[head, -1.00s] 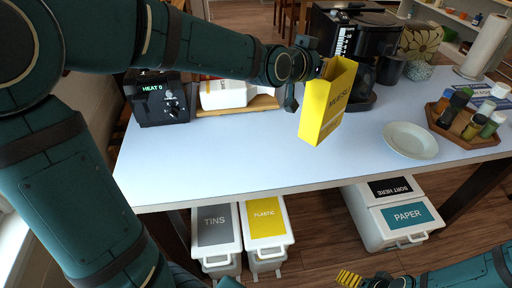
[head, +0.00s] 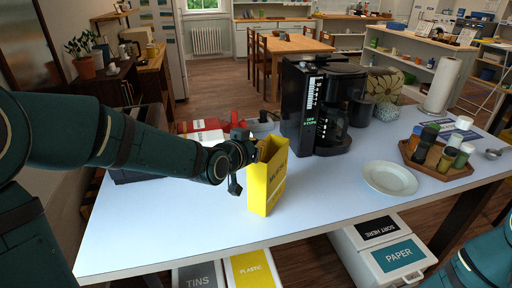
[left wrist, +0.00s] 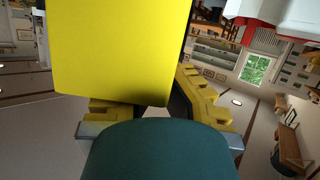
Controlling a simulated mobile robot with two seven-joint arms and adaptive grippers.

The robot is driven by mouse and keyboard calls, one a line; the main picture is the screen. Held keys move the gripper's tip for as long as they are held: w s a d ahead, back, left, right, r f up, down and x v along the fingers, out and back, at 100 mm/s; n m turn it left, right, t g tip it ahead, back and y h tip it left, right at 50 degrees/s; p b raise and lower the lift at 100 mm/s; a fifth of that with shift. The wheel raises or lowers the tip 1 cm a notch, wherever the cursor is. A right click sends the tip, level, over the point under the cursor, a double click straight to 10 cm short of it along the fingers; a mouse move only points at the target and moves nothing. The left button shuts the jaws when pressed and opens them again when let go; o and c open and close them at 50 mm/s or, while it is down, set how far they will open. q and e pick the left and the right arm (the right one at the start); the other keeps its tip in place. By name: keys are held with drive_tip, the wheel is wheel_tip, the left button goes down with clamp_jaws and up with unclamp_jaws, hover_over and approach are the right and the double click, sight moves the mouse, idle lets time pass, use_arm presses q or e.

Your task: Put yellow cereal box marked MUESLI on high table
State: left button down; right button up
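The yellow cereal box (head: 268,182), with dark lettering on its side, is upright with its top open, over the front middle of the long pale-blue-topped table (head: 160,220). I cannot tell whether its base touches the top. My left gripper (head: 259,150) comes from the left and is shut on the box's upper part. In the left wrist view, the box (left wrist: 115,50) fills the upper middle between the yellow-padded fingers (left wrist: 155,105). My right arm shows at the lower right of the head view; its gripper is out of view.
A black coffee machine (head: 318,110) stands behind the box. A white plate (head: 390,177) and a wooden tray (head: 436,167) of jars are to the right. Bins marked PLASTIC (head: 250,270) and PAPER (head: 398,255) are below. A wooden table (head: 290,45) with chairs stands far back.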

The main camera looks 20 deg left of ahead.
use_arm(q)
drive_tip(key=shift+f+b, duration=0.2)
drive_tip(key=shift+b, duration=0.1)
drive_tip(key=c, duration=1.1)
unclamp_jaws()
drive_tip(key=shift+c, duration=0.2)
drive_tip(key=shift+r, duration=0.1)
drive_tip(key=shift+r+p, duration=0.1)
drive_tip(key=shift+p, duration=0.2)
drive_tip(key=shift+s+r, duration=0.2)
drive_tip(key=shift+s, duration=0.05)
drive_tip(key=p+v, duration=0.1)
drive_tip(key=v, duration=1)
drive_tip(key=shift+s, duration=0.25)
